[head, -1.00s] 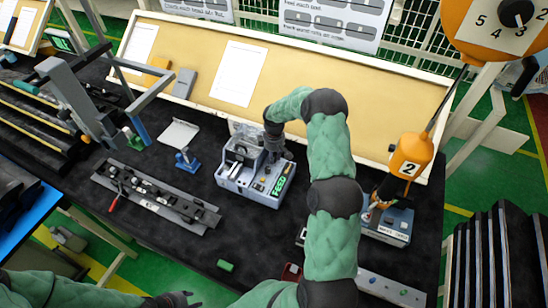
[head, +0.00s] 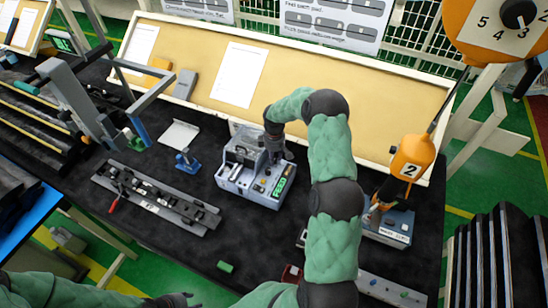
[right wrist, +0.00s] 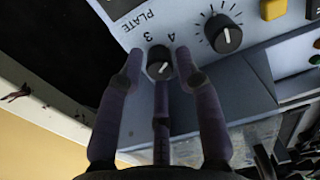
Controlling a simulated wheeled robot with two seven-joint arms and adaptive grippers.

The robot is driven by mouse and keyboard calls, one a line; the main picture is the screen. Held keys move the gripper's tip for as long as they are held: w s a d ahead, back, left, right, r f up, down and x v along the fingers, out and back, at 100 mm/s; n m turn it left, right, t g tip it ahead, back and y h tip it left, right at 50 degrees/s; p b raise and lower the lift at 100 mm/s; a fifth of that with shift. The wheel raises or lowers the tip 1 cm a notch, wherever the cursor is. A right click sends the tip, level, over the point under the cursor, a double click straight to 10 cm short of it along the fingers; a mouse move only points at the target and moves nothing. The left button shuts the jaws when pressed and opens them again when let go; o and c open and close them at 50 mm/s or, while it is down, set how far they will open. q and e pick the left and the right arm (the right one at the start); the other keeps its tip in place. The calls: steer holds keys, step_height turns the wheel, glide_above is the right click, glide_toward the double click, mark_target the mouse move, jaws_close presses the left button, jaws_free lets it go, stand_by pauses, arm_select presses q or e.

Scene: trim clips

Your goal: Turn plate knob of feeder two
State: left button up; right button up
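The feeder (head: 236,178), a grey-blue box with a green-lit display (head: 280,186), stands mid-bench in the head view. My right gripper (head: 274,142) reaches down at its back right side, with its fingertips partly hidden there. The fingers of my right gripper (right wrist: 159,66) stand spread around this knob, with visible gaps at both sides. My left gripper (head: 172,300) is at the bottom edge, too small to read.
A second black dial (right wrist: 224,34) with tick marks and a yellow button (right wrist: 272,9) lie close to the plate knob. An orange unit marked 2 (head: 411,156) hangs right of my right arm. A dark rail fixture (head: 155,198) lies left of the feeder.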

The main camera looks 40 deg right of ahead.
step_height(320, 180, up, 12)
steer(key=shift+f, duration=0.25)
stand_by(0.6)
